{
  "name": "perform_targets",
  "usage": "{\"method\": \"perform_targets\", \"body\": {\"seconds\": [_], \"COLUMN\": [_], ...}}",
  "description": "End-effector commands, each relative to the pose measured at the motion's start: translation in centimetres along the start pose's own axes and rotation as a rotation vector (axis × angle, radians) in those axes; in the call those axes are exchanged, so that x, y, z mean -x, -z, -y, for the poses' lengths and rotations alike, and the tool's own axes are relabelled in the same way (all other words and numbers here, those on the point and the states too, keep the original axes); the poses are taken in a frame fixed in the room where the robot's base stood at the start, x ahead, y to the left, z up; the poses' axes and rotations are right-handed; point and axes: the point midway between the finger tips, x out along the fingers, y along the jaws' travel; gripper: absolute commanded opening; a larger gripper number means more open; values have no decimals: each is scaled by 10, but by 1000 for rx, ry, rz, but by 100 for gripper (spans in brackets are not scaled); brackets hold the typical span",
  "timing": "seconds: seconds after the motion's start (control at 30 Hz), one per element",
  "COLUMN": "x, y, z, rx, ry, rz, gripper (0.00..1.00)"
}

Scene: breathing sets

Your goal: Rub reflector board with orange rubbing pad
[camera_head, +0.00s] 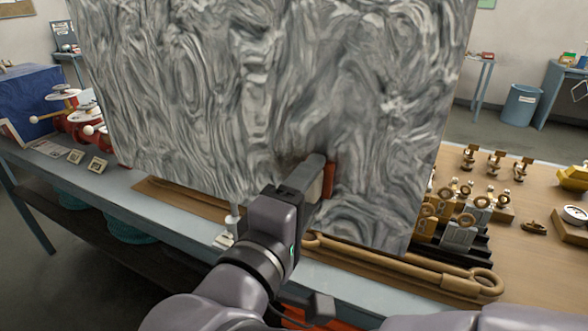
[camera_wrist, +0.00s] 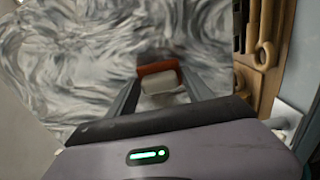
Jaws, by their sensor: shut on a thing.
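The reflector board (camera_head: 270,90) is a large upright panel with a grey and white swirled surface, and it fills the middle of the head view. It also fills much of the wrist view (camera_wrist: 90,60). My gripper (camera_head: 318,178) is in front of the board's lower middle. It is shut on the orange rubbing pad (camera_head: 329,178), which has an orange-red face and a pale block behind it in the wrist view (camera_wrist: 157,70). The pad's face is towards the board, at or very near its surface; I cannot tell if they touch. A darker smudge shows on the board beside the pad.
A long table (camera_head: 160,205) runs beneath the board. A brown rod with a ring end (camera_head: 420,270) lies along its front. Several small brass and grey fittings (camera_head: 465,215) stand at the right. Red and white devices (camera_head: 80,122) stand at the left. A blue bin (camera_head: 520,105) is behind.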

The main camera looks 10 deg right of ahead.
Motion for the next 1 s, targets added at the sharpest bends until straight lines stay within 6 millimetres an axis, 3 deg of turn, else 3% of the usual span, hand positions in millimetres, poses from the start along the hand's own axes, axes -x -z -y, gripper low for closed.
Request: {"method": "perform_targets", "body": {"seconds": [1.0], "x": [0], "y": [88], "z": [3], "rx": [1], "ry": [0], "rz": [-1], "gripper": [27]}}
